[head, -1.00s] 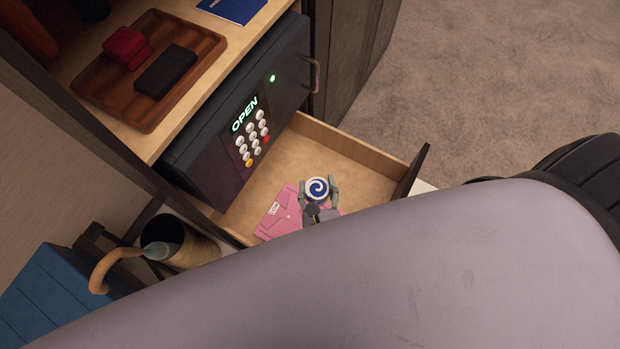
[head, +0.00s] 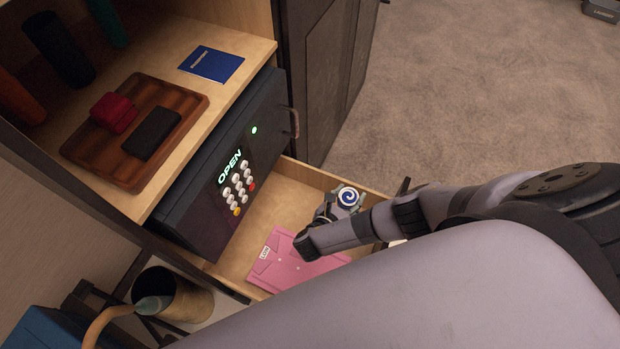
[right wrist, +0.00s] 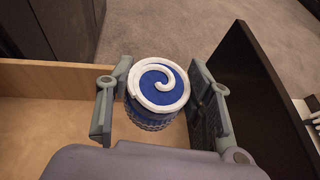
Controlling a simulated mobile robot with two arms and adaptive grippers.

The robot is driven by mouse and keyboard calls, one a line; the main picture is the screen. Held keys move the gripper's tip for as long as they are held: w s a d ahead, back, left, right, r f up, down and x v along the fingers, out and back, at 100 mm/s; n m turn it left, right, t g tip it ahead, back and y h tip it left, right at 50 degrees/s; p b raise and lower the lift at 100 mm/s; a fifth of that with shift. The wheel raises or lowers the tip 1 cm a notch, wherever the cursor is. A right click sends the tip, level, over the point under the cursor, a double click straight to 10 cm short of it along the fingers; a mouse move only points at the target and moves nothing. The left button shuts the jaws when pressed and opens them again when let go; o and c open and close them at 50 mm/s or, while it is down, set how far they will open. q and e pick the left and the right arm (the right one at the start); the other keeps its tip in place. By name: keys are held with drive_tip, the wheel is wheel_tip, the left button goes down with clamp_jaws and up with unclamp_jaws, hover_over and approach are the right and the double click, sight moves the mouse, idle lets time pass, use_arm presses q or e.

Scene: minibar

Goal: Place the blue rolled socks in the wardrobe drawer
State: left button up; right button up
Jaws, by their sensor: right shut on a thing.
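The blue rolled socks (head: 349,197), with a white spiral on the end, are between the fingers of my right gripper (head: 337,205) in the head view. The socks also show in the right wrist view (right wrist: 158,90), with a finger of my right gripper (right wrist: 160,100) on each side. The gripper is shut on them. They are over the front right part of the open wooden drawer (head: 283,205), near its dark front panel. My left gripper is not in view.
A black safe (head: 200,190) with a lit OPEN panel stands above the drawer. On the shelf are a wooden tray (head: 85,150) with red and black items and a blue booklet (head: 212,64). A bin (head: 180,295) stands at lower left. The drawer's back part is bare.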

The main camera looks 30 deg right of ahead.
drive_tip(key=shift+f, duration=0.4)
wheel_tip(320, 180, down, 19)
drive_tip(key=b, duration=1.4)
drive_tip(key=shift+f+b, duration=0.2)
drive_tip(key=shift+b, duration=0.2)
drive_tip(key=shift+r, duration=0.15)
drive_tip(key=o, duration=1.2)
drive_tip(key=shift+c, duration=0.2)
drive_tip(key=shift+s+a, duration=0.1)
drive_tip(key=p+v, duration=0.3)
drive_tip(key=v, duration=0.9)
drive_tip(key=shift+p, duration=0.4)
